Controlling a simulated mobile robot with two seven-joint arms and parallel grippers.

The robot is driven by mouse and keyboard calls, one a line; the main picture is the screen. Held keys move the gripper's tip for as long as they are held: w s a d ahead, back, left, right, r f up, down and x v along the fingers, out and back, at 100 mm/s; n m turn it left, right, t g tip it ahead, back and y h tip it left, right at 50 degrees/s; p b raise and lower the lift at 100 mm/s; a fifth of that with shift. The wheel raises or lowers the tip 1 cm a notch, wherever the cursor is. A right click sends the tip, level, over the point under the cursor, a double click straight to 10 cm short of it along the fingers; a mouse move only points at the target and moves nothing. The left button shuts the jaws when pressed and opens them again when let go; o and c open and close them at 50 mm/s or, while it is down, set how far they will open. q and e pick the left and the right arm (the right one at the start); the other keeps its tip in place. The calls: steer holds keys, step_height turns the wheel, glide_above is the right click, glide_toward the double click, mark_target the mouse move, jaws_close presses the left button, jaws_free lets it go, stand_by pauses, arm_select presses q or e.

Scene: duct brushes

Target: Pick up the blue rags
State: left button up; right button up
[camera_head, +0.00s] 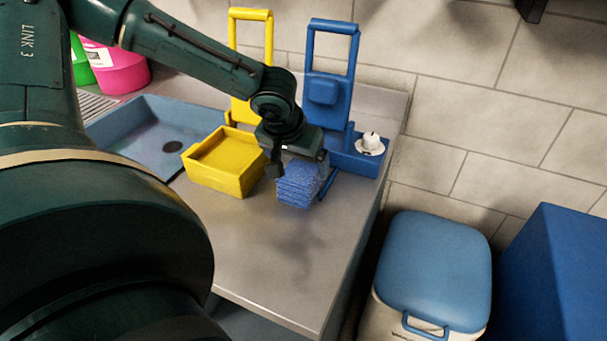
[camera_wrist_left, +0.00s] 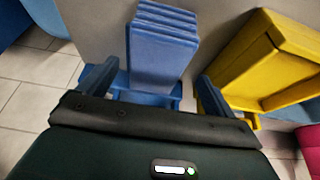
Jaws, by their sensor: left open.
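The blue rags (camera_head: 297,187) are a folded, layered stack on the grey worktop, in front of a blue caddy (camera_head: 363,160). In the left wrist view the stack (camera_wrist_left: 162,45) lies ahead, between the lines of the two fingers. The gripper body hides the top rear of the stack in the head view. My right gripper is not in view.
Yellow and blue upright handles stand behind. A blue sink basin (camera_head: 135,125) is further left. The worktop's right edge is near; a blue-lidded bin (camera_head: 435,265) stands beyond.

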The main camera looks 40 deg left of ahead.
mark_target(302, 168)
arm_select(q)
steer(key=shift+b+x, duration=0.3)
steer(key=shift+x, duration=2.15)
steer(key=shift+w+d+f, duration=0.1)
steer(key=shift+w+d, duration=0.05)
steer(key=shift+d, duration=0.05)
steer(key=shift+c, duration=0.4)
steer(key=c, duration=1.2)
